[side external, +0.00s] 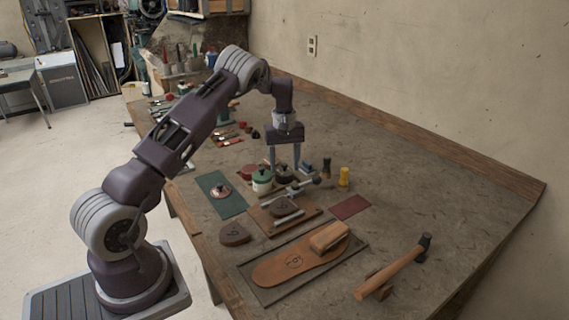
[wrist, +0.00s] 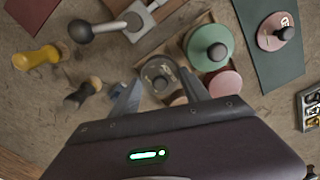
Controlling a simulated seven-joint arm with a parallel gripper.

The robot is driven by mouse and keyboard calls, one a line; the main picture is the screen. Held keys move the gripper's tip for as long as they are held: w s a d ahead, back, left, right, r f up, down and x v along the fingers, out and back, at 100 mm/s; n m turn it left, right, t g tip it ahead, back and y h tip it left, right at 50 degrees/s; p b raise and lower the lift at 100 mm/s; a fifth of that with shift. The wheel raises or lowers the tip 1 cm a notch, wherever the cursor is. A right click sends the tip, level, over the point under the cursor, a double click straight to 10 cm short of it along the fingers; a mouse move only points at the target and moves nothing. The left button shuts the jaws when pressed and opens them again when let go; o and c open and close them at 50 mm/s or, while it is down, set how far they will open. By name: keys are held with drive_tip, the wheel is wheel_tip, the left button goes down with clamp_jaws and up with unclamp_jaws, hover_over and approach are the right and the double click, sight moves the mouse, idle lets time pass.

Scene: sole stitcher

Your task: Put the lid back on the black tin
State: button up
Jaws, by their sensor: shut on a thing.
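My gripper (side external: 284,166) points straight down at the row of tins, with its two fingers on either side of a dark round lid with a knob (wrist: 160,76). The fingers are shut on this lid. In the side external view the black tin (side external: 284,176) shows as a small dark shape at the fingertips, right of the green-lidded tin (side external: 262,182). Lid and tin nearly merge there, so I cannot tell whether the lid rests on the tin or is just above it.
The green lid (wrist: 210,45) and a pink-red round tin (wrist: 225,84) stand close beside my fingers. A pink knobbed lid (wrist: 273,32) lies on a green mat (wrist: 262,65). A metal clamp with a ball handle (wrist: 80,31) and a yellow-handled tool (wrist: 38,58) are to the left.

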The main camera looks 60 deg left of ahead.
idle(0.3)
drive_tip(key=o, duration=1.8)
drive_tip(key=shift+s, duration=0.1)
drive_tip(key=shift+r, duration=3.5)
clamp_jaws()
drive_tip(key=shift+f, duration=0.35)
